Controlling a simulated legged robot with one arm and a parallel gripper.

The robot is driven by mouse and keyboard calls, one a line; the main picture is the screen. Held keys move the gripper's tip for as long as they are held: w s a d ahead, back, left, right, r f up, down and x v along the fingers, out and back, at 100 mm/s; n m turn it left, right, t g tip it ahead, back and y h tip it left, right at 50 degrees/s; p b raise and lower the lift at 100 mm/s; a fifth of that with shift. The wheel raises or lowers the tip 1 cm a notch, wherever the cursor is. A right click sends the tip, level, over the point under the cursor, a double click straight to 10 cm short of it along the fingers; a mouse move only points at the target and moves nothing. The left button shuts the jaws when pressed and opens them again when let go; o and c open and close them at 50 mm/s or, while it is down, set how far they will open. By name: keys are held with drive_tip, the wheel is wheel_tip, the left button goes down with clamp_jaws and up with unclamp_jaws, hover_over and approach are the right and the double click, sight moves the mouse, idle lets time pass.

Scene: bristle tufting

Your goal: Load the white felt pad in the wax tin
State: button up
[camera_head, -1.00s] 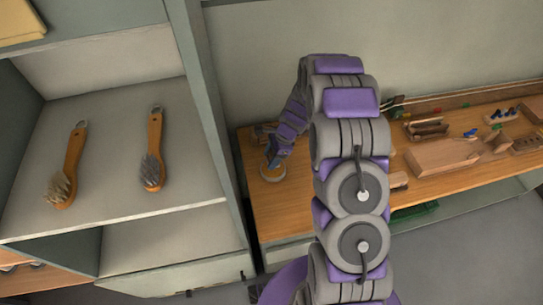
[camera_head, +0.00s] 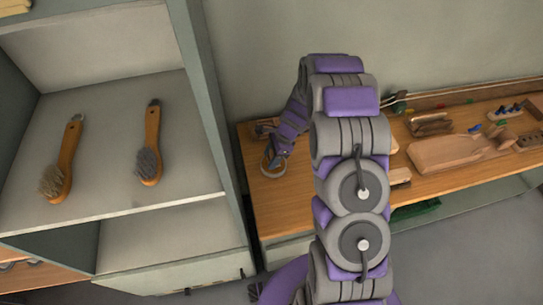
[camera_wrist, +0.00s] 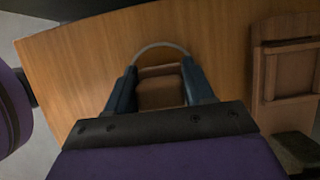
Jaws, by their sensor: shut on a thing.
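The wax tin (camera_head: 266,170) shows as a round pale rim near the left end of the wooden bench; its rim arcs beyond my fingertips in the wrist view (camera_wrist: 160,45). My gripper (camera_head: 277,160) is low at the tin, its dark blue fingers over or within the rim. In the wrist view my gripper (camera_wrist: 160,80) is shut on a small brown block (camera_wrist: 160,94). It may be the back of the felt pad. No white felt face shows; the underside is hidden. I cannot tell whether the block touches the wax.
A grey shelf (camera_head: 110,190) at left holds two wooden brushes (camera_head: 62,160) (camera_head: 150,145). The wooden bench (camera_head: 300,205) runs right, with a paddle-shaped wooden piece (camera_head: 450,150) and small parts on it. A wooden frame (camera_wrist: 288,72) is right of my gripper in the wrist view.

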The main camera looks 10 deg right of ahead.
drive_tip(key=shift+f, duration=0.4)
idle(0.7)
drive_tip(key=shift+f+p, duration=0.1)
drive_tip(key=shift+p, duration=0.3)
idle(1.7)
drive_tip(key=shift+r+p, duration=2.8)
drive_tip(key=shift+r, duration=0.8)
